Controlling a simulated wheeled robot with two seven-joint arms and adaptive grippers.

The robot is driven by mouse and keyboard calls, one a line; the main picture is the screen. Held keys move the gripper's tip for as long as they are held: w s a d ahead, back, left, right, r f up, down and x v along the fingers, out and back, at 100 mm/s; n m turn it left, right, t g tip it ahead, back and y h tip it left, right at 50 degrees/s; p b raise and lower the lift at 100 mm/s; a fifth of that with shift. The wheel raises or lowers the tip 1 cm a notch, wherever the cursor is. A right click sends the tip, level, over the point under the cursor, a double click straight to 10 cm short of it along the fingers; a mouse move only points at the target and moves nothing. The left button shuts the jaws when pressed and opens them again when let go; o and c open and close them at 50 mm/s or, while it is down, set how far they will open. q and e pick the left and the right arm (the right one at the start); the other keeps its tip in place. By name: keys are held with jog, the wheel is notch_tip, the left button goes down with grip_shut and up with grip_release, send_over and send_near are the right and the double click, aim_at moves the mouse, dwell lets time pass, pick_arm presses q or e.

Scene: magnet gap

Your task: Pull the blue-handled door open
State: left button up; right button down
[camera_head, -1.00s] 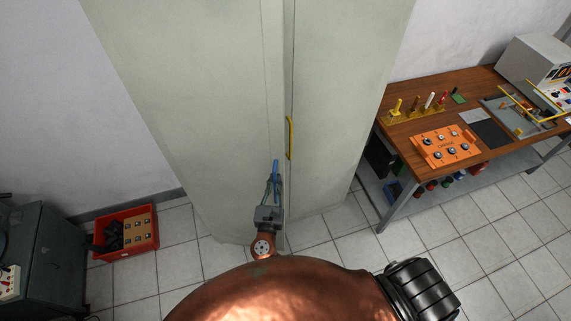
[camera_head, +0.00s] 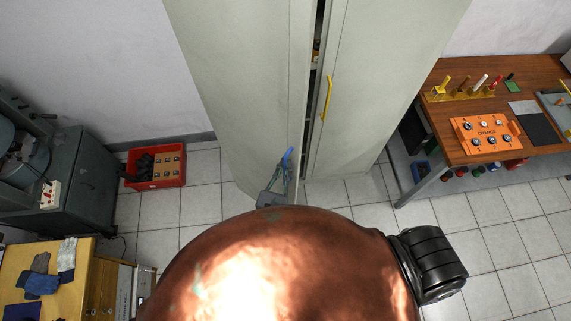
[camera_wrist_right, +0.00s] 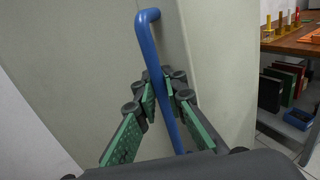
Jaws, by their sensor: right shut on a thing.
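A tall pale grey-green cabinet stands ahead with two doors. The left door (camera_head: 245,80) carries the blue handle (camera_head: 287,155) near its right edge. This door stands slightly open, with a narrow dark gap between it and the right door (camera_head: 370,80). My right gripper (camera_head: 281,172) is shut on the blue handle. In the right wrist view the blue handle (camera_wrist_right: 151,45) is an upright bar running between the green-padded fingers of my right gripper (camera_wrist_right: 162,92). My left gripper is not in view.
The right door has a yellow handle (camera_head: 326,98). A red crate (camera_head: 156,166) sits on the tiled floor at left, beside a dark machine (camera_head: 75,165). A wooden workbench (camera_head: 460,72) stands at right. Tiled floor (camera_head: 350,190) shows in front of the cabinet.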

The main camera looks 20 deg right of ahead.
jog(key=c, duration=2)
grip_release()
